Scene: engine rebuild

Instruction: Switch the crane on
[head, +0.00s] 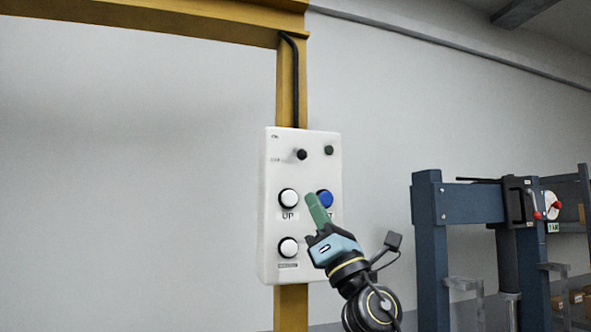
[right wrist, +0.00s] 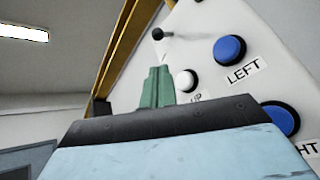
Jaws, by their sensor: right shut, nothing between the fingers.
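A white crane control box (head: 273,232) hangs on a yellow post. Near its top is a small black switch lever (head: 301,154) beside small ON and OFF lettering; it also shows in the right wrist view (right wrist: 158,34). A dark green round lamp (head: 329,150) sits right of it and looks unlit. My right gripper (head: 312,198) is shut and empty, its green fingers pointing up in front of the box, below the lever and apart from it. In the right wrist view the fingers (right wrist: 157,76) point towards the lever. My left gripper is out of view.
The white UP button (head: 288,198) and another white button (head: 288,247) are left of my fingers. A blue button (head: 325,198) is partly hidden by them. A blue press frame (head: 428,240) stands at right. The wall on the left is clear.

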